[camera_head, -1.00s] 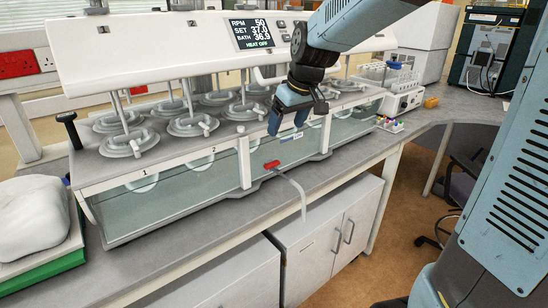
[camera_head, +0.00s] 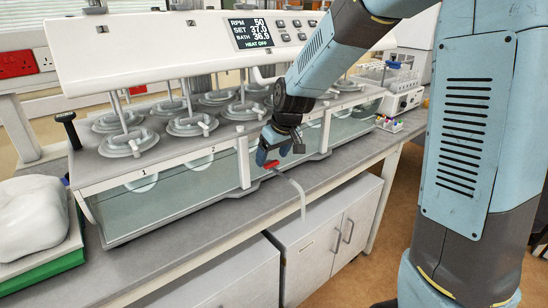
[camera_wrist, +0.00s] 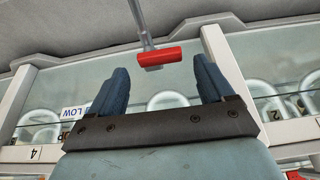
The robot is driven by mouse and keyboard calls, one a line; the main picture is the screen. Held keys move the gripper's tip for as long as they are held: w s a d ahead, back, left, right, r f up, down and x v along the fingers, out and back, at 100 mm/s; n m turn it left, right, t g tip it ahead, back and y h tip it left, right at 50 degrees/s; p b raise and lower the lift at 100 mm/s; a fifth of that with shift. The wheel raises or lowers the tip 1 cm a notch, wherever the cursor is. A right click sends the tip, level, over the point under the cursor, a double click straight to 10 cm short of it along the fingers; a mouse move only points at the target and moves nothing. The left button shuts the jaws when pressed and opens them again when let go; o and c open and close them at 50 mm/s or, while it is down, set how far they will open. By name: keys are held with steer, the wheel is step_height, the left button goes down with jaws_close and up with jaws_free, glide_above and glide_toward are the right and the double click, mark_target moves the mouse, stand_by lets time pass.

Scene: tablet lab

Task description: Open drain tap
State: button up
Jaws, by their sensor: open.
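The drain tap is a red handle (camera_head: 271,165) low on the front of the water bath (camera_head: 188,182). A pale drain tube (camera_head: 297,192) runs from it over the bench edge. My gripper (camera_head: 268,156) is just above and close to the red handle. In the wrist view, my gripper (camera_wrist: 159,82) has its two blue fingers wide apart and nothing between them. The red handle (camera_wrist: 160,56) lies crosswise a little beyond the fingertips, centred between them, and the tube (camera_wrist: 139,18) shows beside it. No contact with the handle is visible.
The bath's front wall and white uprights (camera_head: 242,162) stand close to the gripper. Cupboards (camera_head: 330,236) are below the bench. A white covered object on a green base (camera_head: 42,262) is at the left.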

steer(key=shift+w+a+f, duration=0.15)
steer(key=shift+w+f, duration=0.05)
steer(key=shift+f, duration=0.45)
